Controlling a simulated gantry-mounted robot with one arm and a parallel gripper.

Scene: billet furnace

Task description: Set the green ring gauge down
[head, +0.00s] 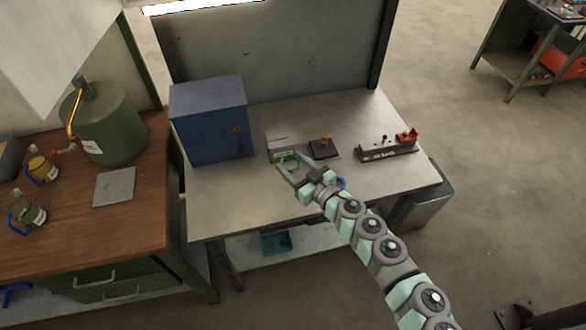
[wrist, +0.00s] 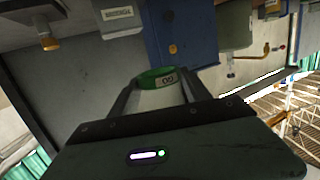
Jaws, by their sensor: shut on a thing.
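The green ring gauge (head: 290,161) is between the fingertips of my gripper (head: 288,167), over the grey metal bench (head: 235,203). In the wrist view the green ring gauge (wrist: 160,77) shows a pale label with dark marks, and my gripper (wrist: 158,88) is shut on it with one finger on each side. A small grey block with a white label (head: 281,150) is just behind the ring; it also shows in the wrist view (wrist: 119,20). I cannot tell whether the ring touches the bench.
A blue cabinet (head: 208,122) stands left of the ring. A dark block with a yellow knob (head: 323,149) and a fixture with a red part (head: 388,149) stand to the right. A blue ring (head: 341,183) is partly hidden by my wrist. The bench's front left is clear.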

